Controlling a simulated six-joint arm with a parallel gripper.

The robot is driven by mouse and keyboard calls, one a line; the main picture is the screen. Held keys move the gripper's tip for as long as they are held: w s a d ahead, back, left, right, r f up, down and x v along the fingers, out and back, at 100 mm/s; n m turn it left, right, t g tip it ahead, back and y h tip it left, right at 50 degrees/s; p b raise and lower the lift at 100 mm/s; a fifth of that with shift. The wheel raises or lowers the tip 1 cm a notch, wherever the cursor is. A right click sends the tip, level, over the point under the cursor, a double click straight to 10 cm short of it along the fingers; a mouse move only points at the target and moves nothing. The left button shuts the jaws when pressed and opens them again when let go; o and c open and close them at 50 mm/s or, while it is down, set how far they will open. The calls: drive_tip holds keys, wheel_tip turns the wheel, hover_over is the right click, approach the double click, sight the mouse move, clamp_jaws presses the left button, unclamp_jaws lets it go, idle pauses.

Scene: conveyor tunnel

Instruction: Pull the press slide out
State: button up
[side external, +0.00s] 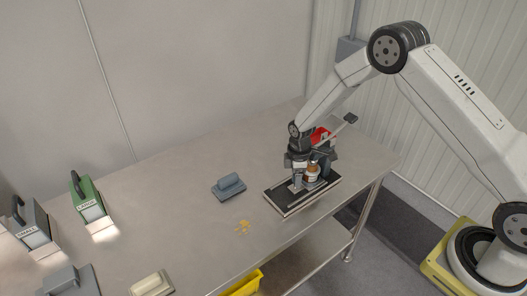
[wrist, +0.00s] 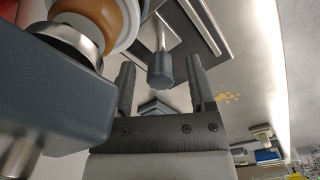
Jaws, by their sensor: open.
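A press stands on a dark base plate (side external: 285,206) near the right end of the steel table in the side view. A small orange-brown and white part (side external: 312,172) sits in it, and it also shows large at the upper left of the wrist view (wrist: 108,12). In the wrist view a dark grey knob (wrist: 161,70) on a short metal rod stands out from a flat plate, apparently the slide's handle. My gripper (wrist: 161,64) is open, with one finger on each side of the knob and visible gaps. In the side view my gripper (side external: 298,180) is low over the base plate, partly hidden against the press.
A grey block (side external: 229,187) and yellow crumbs (side external: 242,227) lie left of the press. A green box (side external: 88,200), a grey box (side external: 34,225) and a cream block (side external: 152,284) are farther left. A yellow bin (side external: 243,285) is below. The table's middle is mostly clear.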

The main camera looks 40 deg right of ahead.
clamp_jaws()
idle(1.4)
